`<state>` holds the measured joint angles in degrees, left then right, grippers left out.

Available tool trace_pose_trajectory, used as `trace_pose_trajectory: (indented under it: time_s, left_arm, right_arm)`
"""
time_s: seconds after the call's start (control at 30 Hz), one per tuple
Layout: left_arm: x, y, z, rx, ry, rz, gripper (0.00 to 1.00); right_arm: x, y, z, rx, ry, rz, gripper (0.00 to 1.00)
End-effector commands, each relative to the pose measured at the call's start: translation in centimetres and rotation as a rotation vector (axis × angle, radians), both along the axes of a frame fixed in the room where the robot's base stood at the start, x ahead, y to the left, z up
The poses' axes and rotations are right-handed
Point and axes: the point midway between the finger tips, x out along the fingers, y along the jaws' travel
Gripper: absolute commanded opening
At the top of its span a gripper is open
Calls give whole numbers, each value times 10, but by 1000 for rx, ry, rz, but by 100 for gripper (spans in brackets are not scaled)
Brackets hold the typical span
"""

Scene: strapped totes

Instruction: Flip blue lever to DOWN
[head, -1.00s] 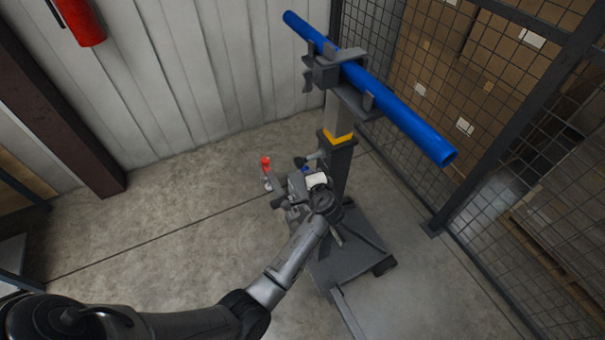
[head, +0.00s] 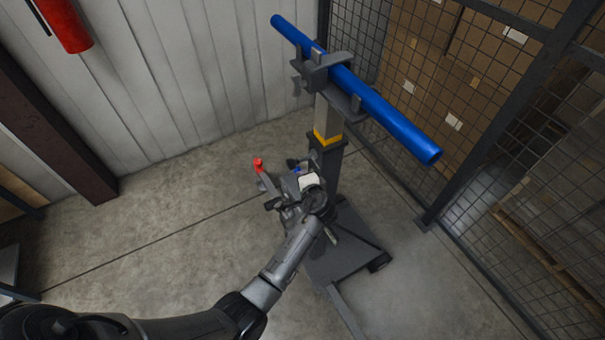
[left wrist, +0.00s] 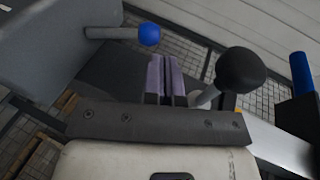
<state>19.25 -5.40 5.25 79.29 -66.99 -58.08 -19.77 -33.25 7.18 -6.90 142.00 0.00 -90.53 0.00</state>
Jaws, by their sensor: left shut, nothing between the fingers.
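The blue lever shows in the left wrist view as a grey rod with a blue ball knob (left wrist: 149,34), sticking out sideways from a grey housing. In the head view only a small bit of blue (head: 297,170) shows beside my wrist, on the stand. My left gripper (left wrist: 165,62) is shut and empty; its fingers are just right of and below the blue knob in the left wrist view. I cannot tell whether they touch it. In the head view my wrist hides much of the mechanism. My right gripper is not in view.
A black ball-knob lever (left wrist: 240,69) is close right of my fingers. A red-tipped lever (head: 258,162) stands left of the mechanism. A blue pipe (head: 385,110) rests on top of the stand (head: 328,165). Mesh fencing (head: 490,150) is at right; open floor (head: 160,235) at left.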

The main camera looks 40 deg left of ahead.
Motion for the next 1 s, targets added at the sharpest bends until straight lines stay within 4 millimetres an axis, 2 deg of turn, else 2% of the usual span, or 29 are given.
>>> trace_pose_trajectory:
  time_s: [0.03,0.1,0.5,0.7,1.0]
  left_arm:
    - [-3,-5,12,-2,0,-2,0]
    - [-7,-10,21,-2,0,-4,0]
    - [-38,-52,64,-2,0,-3,0]
    - [-49,-65,76,-1,1,-2,0]
    - [-54,-72,81,0,0,-2,0]
  right_arm:
    - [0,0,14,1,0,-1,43]
    - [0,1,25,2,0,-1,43]
    - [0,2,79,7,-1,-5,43]
    - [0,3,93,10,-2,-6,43]
    - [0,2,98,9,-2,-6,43]
